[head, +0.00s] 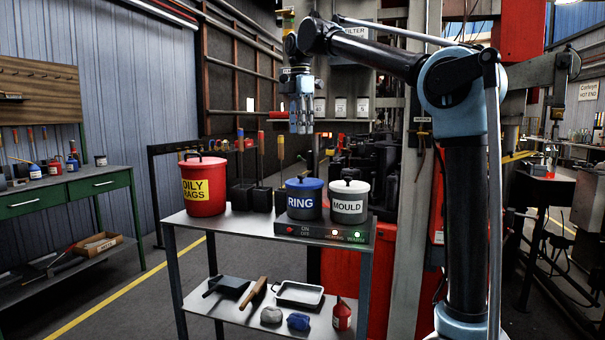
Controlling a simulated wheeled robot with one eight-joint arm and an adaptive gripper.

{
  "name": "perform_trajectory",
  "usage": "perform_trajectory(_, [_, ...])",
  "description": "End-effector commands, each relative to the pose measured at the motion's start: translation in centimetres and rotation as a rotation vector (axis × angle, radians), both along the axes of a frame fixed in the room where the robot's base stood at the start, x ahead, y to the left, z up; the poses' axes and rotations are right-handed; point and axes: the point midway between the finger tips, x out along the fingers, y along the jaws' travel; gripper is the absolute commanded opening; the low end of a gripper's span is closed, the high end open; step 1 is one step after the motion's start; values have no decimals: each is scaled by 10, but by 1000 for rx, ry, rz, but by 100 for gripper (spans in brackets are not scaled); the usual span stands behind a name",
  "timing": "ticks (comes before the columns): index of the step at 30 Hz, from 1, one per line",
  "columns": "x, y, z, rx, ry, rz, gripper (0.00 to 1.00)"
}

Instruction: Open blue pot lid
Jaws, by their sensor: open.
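The blue pot (303,203), labelled RING, stands on a dark hot plate unit (314,230) on the metal cart. My arm comes in from the right.
A grey pot (350,204) labelled MOULD stands close to the right of the blue pot. A red OILY RAGS bin (201,187) stands at the left of the cart top (240,221). Long-handled tools stand behind. The lower shelf (235,314) holds a tray and tools.

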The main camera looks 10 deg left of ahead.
Motion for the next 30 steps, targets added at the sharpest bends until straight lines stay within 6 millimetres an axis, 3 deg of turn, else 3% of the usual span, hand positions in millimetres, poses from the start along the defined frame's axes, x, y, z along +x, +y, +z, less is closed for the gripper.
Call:
perform_trajectory(21, [0,0,-120,0,0,-2,41])
perform_trajectory(30, [0,0,-145,0,0,-2,41])
